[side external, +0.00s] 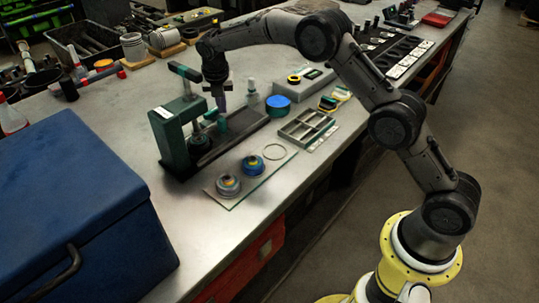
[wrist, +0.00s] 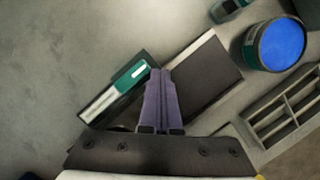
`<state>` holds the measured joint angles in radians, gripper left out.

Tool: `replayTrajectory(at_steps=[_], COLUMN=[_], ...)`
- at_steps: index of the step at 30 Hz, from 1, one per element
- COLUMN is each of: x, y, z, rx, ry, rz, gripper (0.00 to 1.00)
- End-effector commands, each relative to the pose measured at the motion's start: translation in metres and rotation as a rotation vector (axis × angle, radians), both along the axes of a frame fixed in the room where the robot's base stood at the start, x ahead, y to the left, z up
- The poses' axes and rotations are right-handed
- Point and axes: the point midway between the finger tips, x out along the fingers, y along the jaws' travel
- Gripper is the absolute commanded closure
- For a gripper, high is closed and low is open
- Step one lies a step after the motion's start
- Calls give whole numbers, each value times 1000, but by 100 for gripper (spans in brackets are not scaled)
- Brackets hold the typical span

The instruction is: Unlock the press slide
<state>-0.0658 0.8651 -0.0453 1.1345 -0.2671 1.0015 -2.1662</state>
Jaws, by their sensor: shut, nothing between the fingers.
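The green press (side external: 174,138) stands on the bench, with a teal-topped lever (side external: 185,72) above it. Its dark base rail (side external: 240,124) runs back and right along the bench. A small teal upright piece (side external: 222,125) stands by the rail; I cannot tell if it is the slide's lock. My gripper (side external: 221,106) points down just above this piece, contact unclear. In the wrist view, my purple fingers (wrist: 161,72) are together and empty. They hide part of the press between its green top with a white strip (wrist: 120,88) and the dark rail (wrist: 205,78).
A blue-topped round can (wrist: 278,45) and a grey divided tray (wrist: 285,108) lie right of the rail. A large blue case (side external: 65,200) fills the near left.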

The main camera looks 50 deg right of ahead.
Motion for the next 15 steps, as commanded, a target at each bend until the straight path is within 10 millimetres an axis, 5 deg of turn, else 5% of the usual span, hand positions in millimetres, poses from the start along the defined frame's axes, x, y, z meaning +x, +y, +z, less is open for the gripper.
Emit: replayTrajectory(at_steps=[15], x=[0], y=[0], z=[42], rx=[-1], ry=[-1], rz=[0], gripper=[100])
